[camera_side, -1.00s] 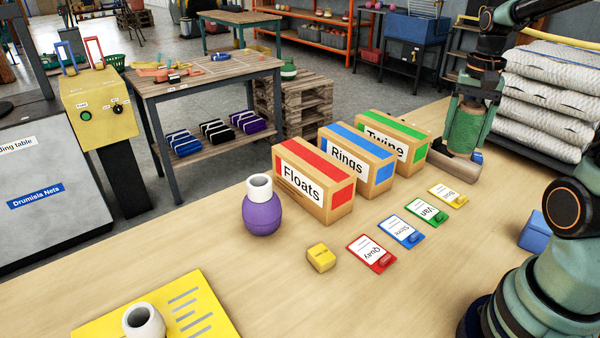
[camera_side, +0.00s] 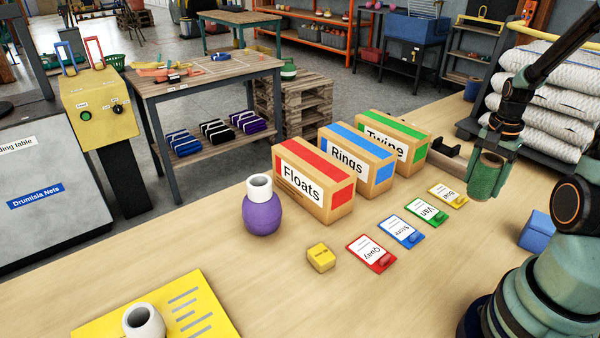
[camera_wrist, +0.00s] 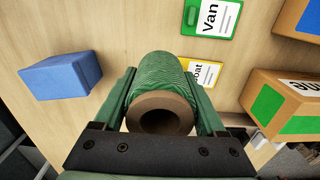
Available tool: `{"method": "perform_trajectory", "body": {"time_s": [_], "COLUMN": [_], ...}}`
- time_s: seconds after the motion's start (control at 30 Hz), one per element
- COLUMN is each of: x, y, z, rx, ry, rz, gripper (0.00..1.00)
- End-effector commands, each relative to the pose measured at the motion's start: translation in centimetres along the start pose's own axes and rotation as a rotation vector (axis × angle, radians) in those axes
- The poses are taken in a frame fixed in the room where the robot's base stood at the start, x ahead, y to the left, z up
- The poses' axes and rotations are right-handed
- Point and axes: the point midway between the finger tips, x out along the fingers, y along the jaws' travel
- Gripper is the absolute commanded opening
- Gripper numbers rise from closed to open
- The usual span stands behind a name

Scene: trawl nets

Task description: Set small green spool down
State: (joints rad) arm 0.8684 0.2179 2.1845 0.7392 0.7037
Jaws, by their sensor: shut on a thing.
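The small green spool (camera_wrist: 160,72) is wound with green cord around a brown hollow core. My gripper (camera_side: 487,180) is shut on it, with one finger on each side, and the core's open end faces the wrist camera. In the side view the spool (camera_side: 489,160) is mostly covered by the fingers. It hangs upright over the right part of the wooden table (camera_side: 300,290), right of the yellow card. I cannot tell exactly how far its base is from the table top.
A blue block (camera_side: 537,231) stands right of my gripper; it also shows in the wrist view (camera_wrist: 62,76). Several label cards lie left of it, the yellow one (camera_side: 448,195) nearest. The Twine box (camera_side: 394,142) and a dark bracket (camera_side: 441,154) stand behind.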

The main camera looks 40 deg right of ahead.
Motion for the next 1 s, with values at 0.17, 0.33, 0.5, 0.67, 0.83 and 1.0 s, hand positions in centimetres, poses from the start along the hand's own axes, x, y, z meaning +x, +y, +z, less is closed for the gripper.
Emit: {"method": "perform_trajectory", "body": {"time_s": [0.17,0.33,0.5,0.67,0.83,1.0], "x": [2.6,3.8,6.0,6.9,6.9,7.1], "y": [0.0,0.0,0.0,0.0,0.0,0.0], "z": [0.0,0.0,0.1,0.0,0.0,0.0], "rx": [-0.001,-0.001,-0.001,-0.001,-0.001,-0.001], "ry": [-0.002,-0.001,-0.003,0.000,0.001,0.001], "rz": [0.001,0.001,0.003,0.000,-0.001,-0.001], "gripper": [0.01,0.01,0.01,0.01,0.01,0.01]}}
